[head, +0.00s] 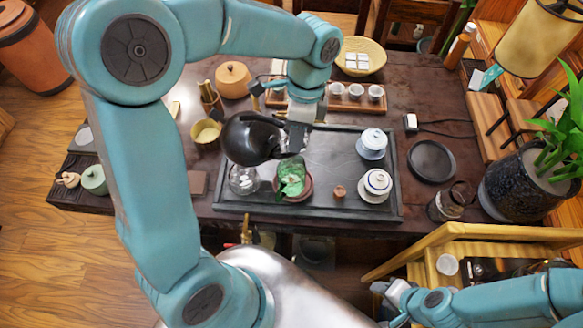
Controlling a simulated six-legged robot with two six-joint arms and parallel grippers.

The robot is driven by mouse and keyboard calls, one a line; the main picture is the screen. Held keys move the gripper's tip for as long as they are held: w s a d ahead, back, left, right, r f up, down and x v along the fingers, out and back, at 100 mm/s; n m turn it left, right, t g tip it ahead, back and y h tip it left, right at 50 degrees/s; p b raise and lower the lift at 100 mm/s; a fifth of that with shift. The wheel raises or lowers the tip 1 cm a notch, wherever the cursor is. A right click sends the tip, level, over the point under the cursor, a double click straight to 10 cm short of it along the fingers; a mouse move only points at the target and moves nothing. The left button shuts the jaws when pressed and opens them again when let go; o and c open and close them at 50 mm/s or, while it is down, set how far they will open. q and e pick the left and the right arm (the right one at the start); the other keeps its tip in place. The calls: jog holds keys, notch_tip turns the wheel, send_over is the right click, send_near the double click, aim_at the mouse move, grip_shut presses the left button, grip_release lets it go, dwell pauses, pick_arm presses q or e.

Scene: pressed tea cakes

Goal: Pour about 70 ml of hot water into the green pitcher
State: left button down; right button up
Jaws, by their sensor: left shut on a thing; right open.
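My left gripper (296,122) is shut on a black kettle (246,139) and holds it over the left part of the dark tea tray (330,155). The green pitcher (291,178) is just below and right of the kettle, in or over a reddish-brown round dish (305,191); I cannot tell which. The kettle's spout and any water stream are not clear. My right gripper (388,296) is open and empty at the lower right, away from the tray.
A clear glass vessel (243,179) stands left of the pitcher. A blue-white lidded jar (372,143) and a white gaiwan (376,184) stand on the tray's right. A small brown piece (339,191) sits between. A black round plate (431,161) lies right of the tray.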

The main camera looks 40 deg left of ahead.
aim_at(276, 121)
pick_arm(q)
jog(key=shift+w+d+f+y+b, duration=0.1)
jog(key=shift+d+f+y+b, duration=0.3)
jog(key=shift+d, duration=0.05)
dwell(1.3)
jog(key=a+r+h+p, duration=0.2)
jog(key=a+r, duration=0.1)
jog(key=a+r+h+p, duration=0.1)
jog(key=a+p, duration=0.1)
jog(key=shift+s+r+h, duration=0.2)
jog(key=shift+s+h, duration=0.1)
jog(key=shift+s, duration=0.1)
jog(key=shift+a, duration=0.1)
jog(key=shift+w+a+r+h, duration=0.1)
jog(key=shift+a+r+h, duration=0.05)
jog(key=shift+a+h, duration=0.2)
jog(key=a, duration=0.1)
jog(key=a+h+p, duration=0.1)
jog(key=a+r, duration=0.1)
jog(key=shift+s+m+h, duration=0.25)
jog(key=shift+s+m, duration=0.05)
jog(key=shift+s, duration=0.05)
jog(key=shift+w+d, duration=0.15)
jog(key=shift+w, duration=0.05)
jog(key=shift+s+a, duration=0.15)
jog(key=shift+a, duration=0.05)
